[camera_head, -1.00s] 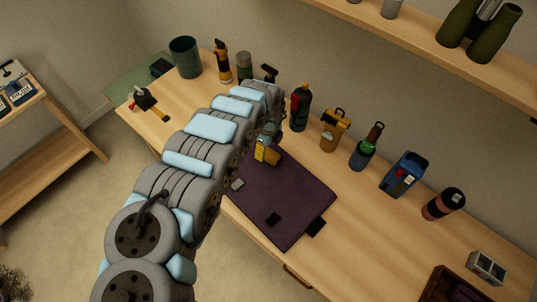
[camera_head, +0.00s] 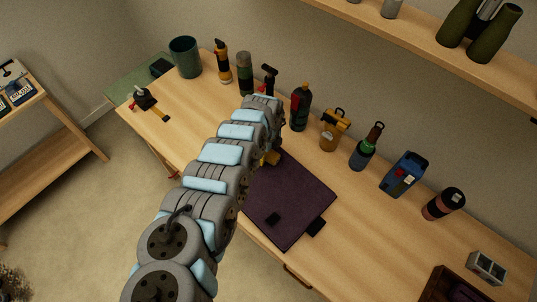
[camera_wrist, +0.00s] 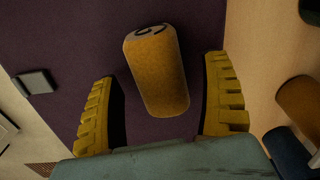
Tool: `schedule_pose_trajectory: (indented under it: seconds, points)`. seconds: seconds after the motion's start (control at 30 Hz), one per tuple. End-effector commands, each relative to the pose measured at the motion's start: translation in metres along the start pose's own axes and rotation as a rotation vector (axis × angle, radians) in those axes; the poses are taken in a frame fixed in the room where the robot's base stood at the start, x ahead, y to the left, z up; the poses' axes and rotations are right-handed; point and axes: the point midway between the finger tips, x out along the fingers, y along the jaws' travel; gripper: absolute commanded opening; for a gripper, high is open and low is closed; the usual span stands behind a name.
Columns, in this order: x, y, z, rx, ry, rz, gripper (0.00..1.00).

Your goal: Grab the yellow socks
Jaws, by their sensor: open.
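The yellow socks, a rolled mustard bundle (camera_wrist: 157,72) with a dark mark on its end, lie on a dark purple mat-like surface (camera_wrist: 60,30) in the wrist view. My gripper (camera_wrist: 161,84) is open, its two yellow ribbed fingers to the left and right of the bundle. A gap shows on each side, so neither finger appears to touch it. In the head view my arm covers most of this spot. Only a small yellow patch (camera_head: 271,157) shows at the arm's end, at the top of the purple mat (camera_head: 300,200); I cannot tell whether it is finger or socks.
Behind the mat stand several upright items: a black and red bottle (camera_head: 300,108), a yellow lantern-like item (camera_head: 334,130), a green-and-blue bottle (camera_head: 367,147) and a blue carton (camera_head: 404,174). A hammer-like tool (camera_head: 268,79) is behind my arm. A shelf (camera_head: 430,45) overhangs at upper right.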

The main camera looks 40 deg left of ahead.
Motion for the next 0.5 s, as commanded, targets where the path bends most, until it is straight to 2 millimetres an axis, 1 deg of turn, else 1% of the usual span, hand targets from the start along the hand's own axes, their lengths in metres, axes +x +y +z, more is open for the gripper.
schedule_pose_trajectory:
  seconds: [0.17,0.2,0.27,0.3,0.37,0.4,0.43,0.5]
  points:
    - [0.0000,0.0001,-0.0001,0.001,0.000,0.001,0.80]
    - [0.0000,0.0002,-0.0001,0.000,0.000,0.001,0.76]
    - [0.0000,0.0002,-0.0002,0.001,0.000,0.001,0.59]
    - [0.0001,0.0003,-0.0002,0.001,0.000,0.001,0.47]
    - [0.0000,0.0002,-0.0002,0.000,0.000,0.001,0.30]
    - [0.0001,0.0003,-0.0003,0.001,0.000,0.001,0.19]
    - [0.0001,0.0003,-0.0003,0.001,0.000,0.001,0.12]
    - [0.0002,0.0004,-0.0003,0.001,0.001,0.001,0.11]
